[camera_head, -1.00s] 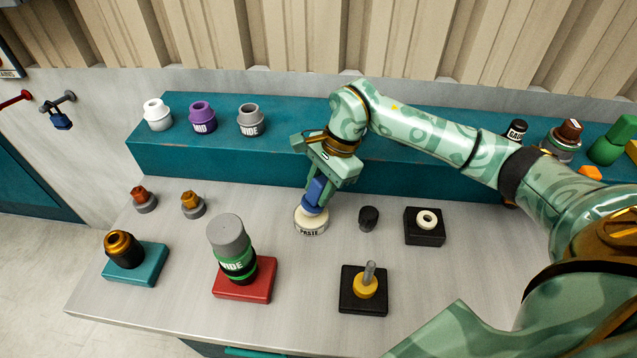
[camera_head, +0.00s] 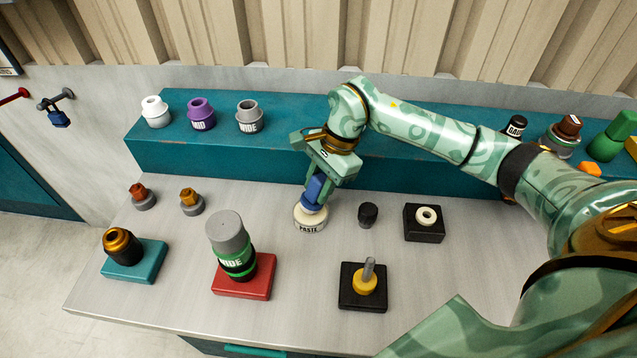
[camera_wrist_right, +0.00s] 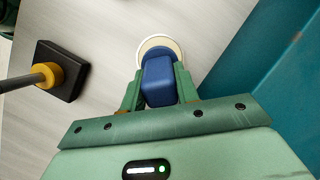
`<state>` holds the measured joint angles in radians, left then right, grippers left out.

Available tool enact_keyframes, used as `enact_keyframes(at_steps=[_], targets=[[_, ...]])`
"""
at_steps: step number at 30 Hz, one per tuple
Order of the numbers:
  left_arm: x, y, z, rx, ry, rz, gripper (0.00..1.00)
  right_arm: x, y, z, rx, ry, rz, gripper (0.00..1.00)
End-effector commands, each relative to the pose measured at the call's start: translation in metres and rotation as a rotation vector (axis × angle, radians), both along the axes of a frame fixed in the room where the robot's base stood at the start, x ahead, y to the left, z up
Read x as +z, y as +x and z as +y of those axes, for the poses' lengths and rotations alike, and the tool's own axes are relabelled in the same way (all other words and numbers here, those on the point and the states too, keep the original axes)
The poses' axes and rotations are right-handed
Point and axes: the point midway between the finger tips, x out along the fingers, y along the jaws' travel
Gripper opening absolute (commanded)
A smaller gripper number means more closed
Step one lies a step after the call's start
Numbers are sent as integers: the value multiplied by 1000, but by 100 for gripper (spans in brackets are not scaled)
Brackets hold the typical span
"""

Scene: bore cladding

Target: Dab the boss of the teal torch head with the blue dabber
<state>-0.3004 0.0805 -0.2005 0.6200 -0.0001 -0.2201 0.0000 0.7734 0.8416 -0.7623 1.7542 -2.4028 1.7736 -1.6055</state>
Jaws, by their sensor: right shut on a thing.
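My right gripper (camera_head: 322,178) is shut on the blue dabber (camera_head: 315,192). The dabber stands over the white paste pot (camera_head: 310,223), its lower end at or in the pot's open top; the exact contact is hidden. In the right wrist view the dabber (camera_wrist_right: 158,80) sits between both fingers, with the pale pot rim (camera_wrist_right: 158,42) beyond it. The teal torch head, a teal square block (camera_head: 133,263) with a dark body and a copper-coloured boss (camera_head: 117,240), stands at the front left of the bench, well away from the gripper. My left gripper is not in view.
A red block (camera_head: 243,285) carries a tall grey-topped cylinder (camera_head: 228,232). A black block (camera_head: 362,295) holds a yellow ring with an upright pin. A teal ledge (camera_head: 285,145) runs along the back.

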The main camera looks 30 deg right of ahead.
Motion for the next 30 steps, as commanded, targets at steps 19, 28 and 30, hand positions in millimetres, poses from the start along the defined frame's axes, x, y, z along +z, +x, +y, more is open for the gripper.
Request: enact_keyframes(at_steps=[19,28,30], targets=[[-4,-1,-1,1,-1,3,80,-8,0,0,0,0,-1,8],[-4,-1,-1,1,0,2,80,-8,0,0,0,-1,-1,8],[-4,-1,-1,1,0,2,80,-8,0,0,0,-1,-1,8]])
